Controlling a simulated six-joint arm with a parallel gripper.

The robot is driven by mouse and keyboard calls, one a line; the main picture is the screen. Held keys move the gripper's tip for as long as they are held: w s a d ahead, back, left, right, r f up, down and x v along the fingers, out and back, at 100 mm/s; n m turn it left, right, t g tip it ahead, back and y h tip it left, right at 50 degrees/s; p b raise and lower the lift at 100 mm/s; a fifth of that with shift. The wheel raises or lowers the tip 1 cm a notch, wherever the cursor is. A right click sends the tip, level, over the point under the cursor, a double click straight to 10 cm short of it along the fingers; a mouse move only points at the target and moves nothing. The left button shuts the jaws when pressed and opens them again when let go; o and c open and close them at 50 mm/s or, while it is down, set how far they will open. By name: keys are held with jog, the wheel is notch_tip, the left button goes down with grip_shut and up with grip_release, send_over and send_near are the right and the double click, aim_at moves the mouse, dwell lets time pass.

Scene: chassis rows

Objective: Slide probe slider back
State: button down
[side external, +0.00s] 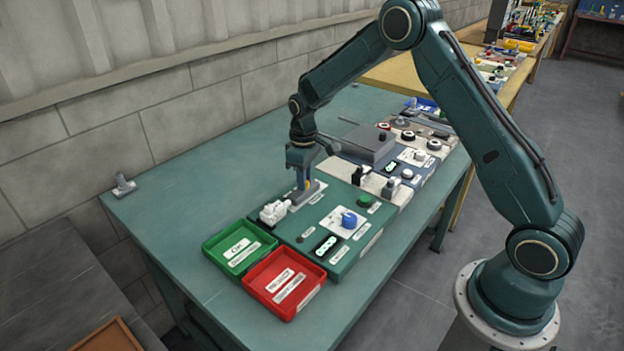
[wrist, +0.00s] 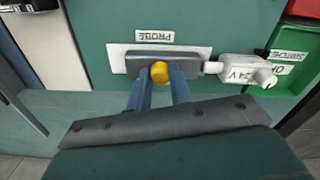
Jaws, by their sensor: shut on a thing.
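The probe slider is a grey block with a yellow knob (wrist: 159,72), set on a white plate under a PROBE label (wrist: 154,37) in the wrist view. My gripper (wrist: 160,85) has its two blue fingers on either side of the knob and is shut on it. In the side view my gripper (side external: 304,180) reaches down onto the slider's grey base (side external: 304,193) at the back of the green chassis panel (side external: 350,262). My fingers and wrist hide much of the slider there.
A white connector (side external: 273,212) marked 24 V sits beside the slider. A green tray (side external: 240,248) and a red tray (side external: 285,284) stand at the near end. The panel also carries a blue knob (side external: 349,220) and a green button (side external: 365,201). The table (side external: 180,210) is clear at left.

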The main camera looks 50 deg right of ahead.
jog(key=shift+d, duration=0.9)
jog(key=c, duration=1.3)
grip_release()
jog(key=shift+o, duration=0.2)
jog(key=shift+r, duration=0.1)
notch_tip(320, 180, up, 14)
